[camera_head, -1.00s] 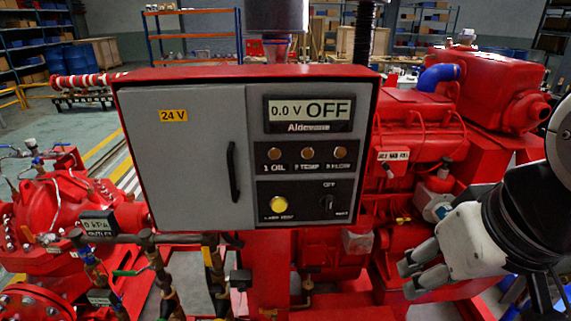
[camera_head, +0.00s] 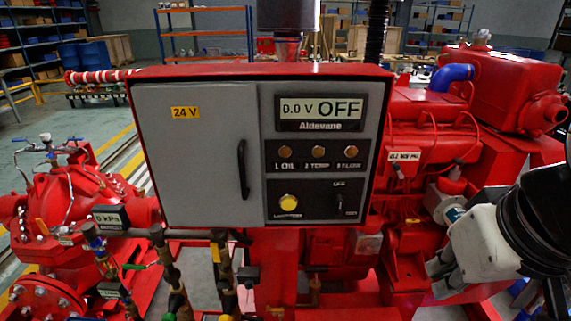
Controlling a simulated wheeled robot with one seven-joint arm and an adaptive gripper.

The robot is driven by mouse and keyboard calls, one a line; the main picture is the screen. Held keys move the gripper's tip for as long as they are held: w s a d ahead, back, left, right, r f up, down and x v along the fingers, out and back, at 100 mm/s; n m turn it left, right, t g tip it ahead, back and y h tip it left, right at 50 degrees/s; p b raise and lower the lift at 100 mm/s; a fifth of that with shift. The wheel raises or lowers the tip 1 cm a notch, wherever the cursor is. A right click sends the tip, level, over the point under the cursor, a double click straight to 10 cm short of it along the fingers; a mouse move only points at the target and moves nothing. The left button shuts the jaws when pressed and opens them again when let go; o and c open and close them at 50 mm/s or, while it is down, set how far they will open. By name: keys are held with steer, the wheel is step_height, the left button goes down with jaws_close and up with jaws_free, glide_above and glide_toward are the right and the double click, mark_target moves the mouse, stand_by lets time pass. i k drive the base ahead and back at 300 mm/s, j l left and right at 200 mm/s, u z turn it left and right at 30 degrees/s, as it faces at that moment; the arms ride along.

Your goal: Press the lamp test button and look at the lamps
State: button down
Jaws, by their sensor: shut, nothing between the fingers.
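The yellow round lamp test button (camera_head: 289,202) is at the lower left of the black switch panel, with a small blurred label under it. Above it, three lamps labelled 1 OIL (camera_head: 285,152), 2 TEMP (camera_head: 318,152) and 3 FLOW (camera_head: 351,151) are a dull amber-brown and look unlit. The display (camera_head: 321,108) above reads 0.0 V OFF. My gripper (camera_head: 435,279) is at the lower right, shut and empty, well to the right of the red-framed control box and below the button's height. It touches nothing that I can see.
The grey cabinet door (camera_head: 200,160), with a black handle (camera_head: 243,169), is closed. A key switch (camera_head: 338,201) sits right of the button. Red engine parts (camera_head: 425,150) stand behind and right of the box. Red pump pipework (camera_head: 80,195) stands at the left.

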mark_target(288, 205)
steer(key=k+j+z, duration=0.1)
steer(key=j+z, duration=0.25)
steer(key=k+j+z, duration=0.1)
steer(key=z, duration=0.25)
steer(key=k+j+z, duration=0.15)
steer(key=j+z, duration=0.2)
